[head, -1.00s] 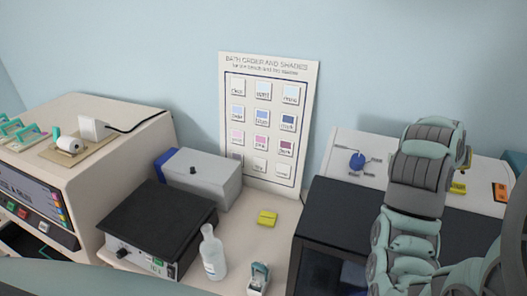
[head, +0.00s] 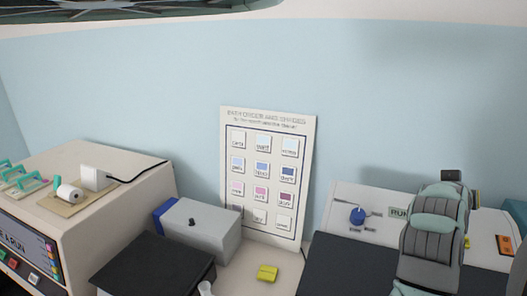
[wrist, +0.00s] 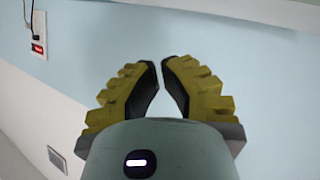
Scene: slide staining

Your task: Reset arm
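My arm (head: 432,240) shows at the right of the head view, folded upright in front of the dark-topped machine. My gripper (wrist: 161,72) shows in the wrist view with its two yellow ribbed fingers. The fingertips are apart with a narrow gap between them, and nothing is held there. The gripper itself does not show in the head view.
A shade chart (head: 262,180) leans on the wall. A grey box (head: 197,228), a black-topped device (head: 150,268) and a yellow block (head: 267,273) stand on the bench. A beige machine (head: 140,200) is at left, a blue knob (head: 357,216) at right.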

